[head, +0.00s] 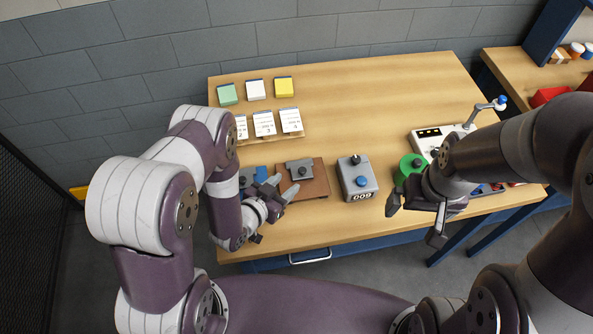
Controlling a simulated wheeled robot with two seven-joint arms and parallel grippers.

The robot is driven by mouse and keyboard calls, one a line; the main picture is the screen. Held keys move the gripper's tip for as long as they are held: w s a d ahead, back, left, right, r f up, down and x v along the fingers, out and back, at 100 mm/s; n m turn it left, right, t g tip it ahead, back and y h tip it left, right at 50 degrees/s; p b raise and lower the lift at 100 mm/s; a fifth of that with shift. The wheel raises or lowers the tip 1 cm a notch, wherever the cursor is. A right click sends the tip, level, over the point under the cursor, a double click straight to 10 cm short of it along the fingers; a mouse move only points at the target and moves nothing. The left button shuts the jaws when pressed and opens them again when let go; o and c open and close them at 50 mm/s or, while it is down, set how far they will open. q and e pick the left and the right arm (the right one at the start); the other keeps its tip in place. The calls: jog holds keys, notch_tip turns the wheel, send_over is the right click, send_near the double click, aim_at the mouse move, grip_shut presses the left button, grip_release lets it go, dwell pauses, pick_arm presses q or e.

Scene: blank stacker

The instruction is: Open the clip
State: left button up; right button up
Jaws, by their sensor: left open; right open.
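A brown board (316,182) lies near the front left of the table. On it is a grey block with a dark knob (299,169), and a blue piece (262,172) shows to its left. I cannot tell for sure which part is the clip; it may be on this board, partly hidden by my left gripper. My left gripper (283,187) is open over the board's left front part, its fingers pointing right; contact cannot be told. My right gripper (415,222) is open and empty, near the table's front edge, by a green round part (404,170).
A grey box with a blue button, marked 009 (358,182), stands right of the board. A pale machine (427,137) is at the right. Pads in green (228,95), white (256,90) and yellow (284,87) and several cards (264,124) lie back left. The table's back middle is clear.

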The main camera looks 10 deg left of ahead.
aim_at(302, 170)
pick_arm(q)
jog(key=x, duration=0.6)
jog(key=shift+p, duration=0.35)
jog(key=shift+w+d+f, duration=0.2)
jog(key=shift+w, duration=0.2)
jog(key=shift+w+d+f, duration=0.1)
grip_shut()
